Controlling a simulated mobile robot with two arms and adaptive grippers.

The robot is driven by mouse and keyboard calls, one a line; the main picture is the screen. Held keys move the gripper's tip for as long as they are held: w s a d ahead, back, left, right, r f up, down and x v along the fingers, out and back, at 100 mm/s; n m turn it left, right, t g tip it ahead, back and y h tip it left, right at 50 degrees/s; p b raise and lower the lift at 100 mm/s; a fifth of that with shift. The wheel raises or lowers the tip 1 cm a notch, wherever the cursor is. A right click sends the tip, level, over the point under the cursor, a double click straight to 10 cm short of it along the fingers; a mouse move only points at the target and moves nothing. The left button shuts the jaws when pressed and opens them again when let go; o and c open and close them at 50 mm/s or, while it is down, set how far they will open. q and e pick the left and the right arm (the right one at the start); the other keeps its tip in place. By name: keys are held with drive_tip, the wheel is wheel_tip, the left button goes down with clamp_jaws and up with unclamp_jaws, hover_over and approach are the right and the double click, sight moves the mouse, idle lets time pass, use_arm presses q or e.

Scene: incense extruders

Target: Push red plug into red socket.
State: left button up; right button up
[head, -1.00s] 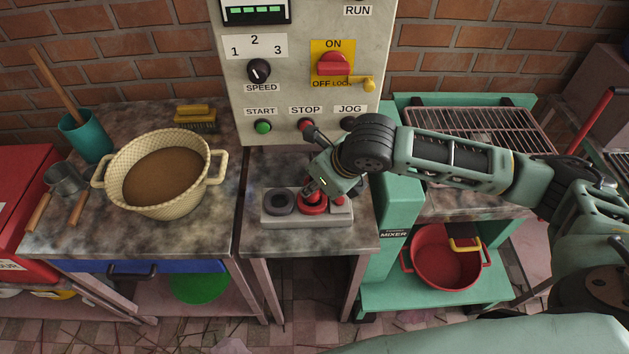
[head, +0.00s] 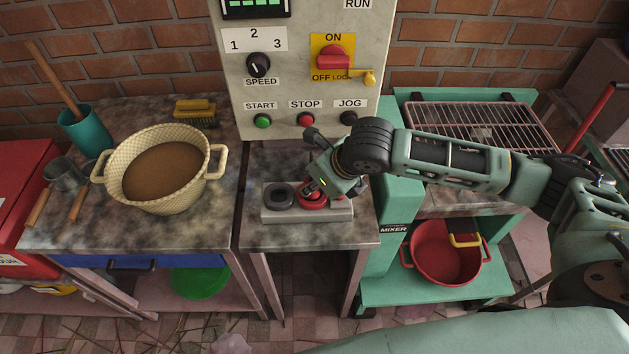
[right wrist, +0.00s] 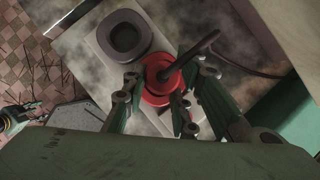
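The grey socket block (head: 300,216) lies on the middle table, with a dark round socket (head: 279,198) at its left. The red plug and red socket (head: 312,201) are at its middle, partly hidden by my right gripper (head: 318,188). In the right wrist view, a round red piece (right wrist: 160,80) shows between the spread fingers of my right gripper (right wrist: 168,88), with a dark cable (right wrist: 205,43) rising from it. The fingers appear apart from its sides. Plug and socket overlap, so how deep the plug sits is unclear.
The control panel (head: 300,70) stands right behind the block. A woven basin (head: 150,203) of brown powder is on the left table. The green mixer (head: 385,225) is close on the right, with a red pot (head: 425,270) on its lower shelf.

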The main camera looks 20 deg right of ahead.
drive_tip(key=o, duration=0.5)
drive_tip(key=shift+f, duration=0.15)
